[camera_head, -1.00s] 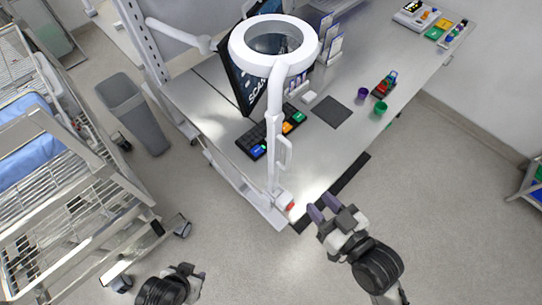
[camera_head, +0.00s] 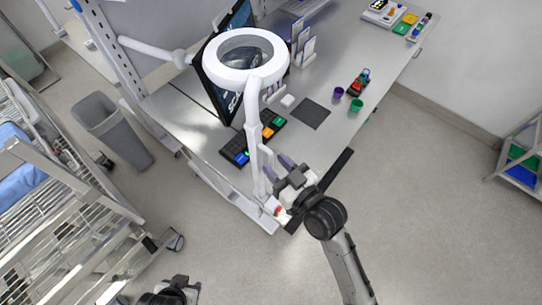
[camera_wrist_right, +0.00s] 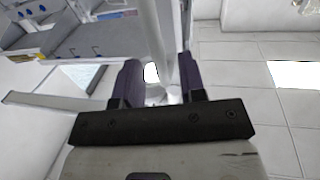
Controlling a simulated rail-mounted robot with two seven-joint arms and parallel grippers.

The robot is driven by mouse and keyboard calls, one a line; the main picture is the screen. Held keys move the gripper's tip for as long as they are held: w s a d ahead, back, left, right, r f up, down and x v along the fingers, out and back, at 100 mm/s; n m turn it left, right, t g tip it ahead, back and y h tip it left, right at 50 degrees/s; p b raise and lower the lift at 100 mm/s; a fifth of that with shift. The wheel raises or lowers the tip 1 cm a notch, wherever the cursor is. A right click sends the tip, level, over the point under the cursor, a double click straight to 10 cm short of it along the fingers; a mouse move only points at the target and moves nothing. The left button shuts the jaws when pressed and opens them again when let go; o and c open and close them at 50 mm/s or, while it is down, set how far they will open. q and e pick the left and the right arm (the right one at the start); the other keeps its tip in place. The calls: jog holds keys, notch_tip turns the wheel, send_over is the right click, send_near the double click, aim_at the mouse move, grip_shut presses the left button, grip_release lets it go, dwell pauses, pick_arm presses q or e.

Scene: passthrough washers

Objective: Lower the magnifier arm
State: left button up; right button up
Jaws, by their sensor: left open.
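The white magnifier arm (camera_head: 252,125) stands upright at the workbench's near corner, with its ring head (camera_head: 271,76) raised above the bench. A white handle bar (camera_head: 267,158) sits on the side of its post. My right gripper (camera_head: 278,161) is at this handle, its purple fingers pointing toward the post. In the right wrist view, the gripper (camera_wrist_right: 160,78) has its fingers apart, with white bars showing between and beyond them; contact cannot be told. My left gripper (camera_head: 185,284) is at the bottom edge, away from the bench, open and partly cut off.
The bench (camera_head: 190,115) carries a monitor (camera_head: 212,75), a dark keypad tray (camera_head: 235,149), a dark mat (camera_head: 311,113), and purple (camera_head: 338,92) and green (camera_head: 356,104) cups. A grey bin (camera_head: 118,135) and wire cart (camera_head: 70,215) stand left.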

jog(key=shift+x, duration=1.15)
jog(key=shift+c, duration=0.4)
grip_shut()
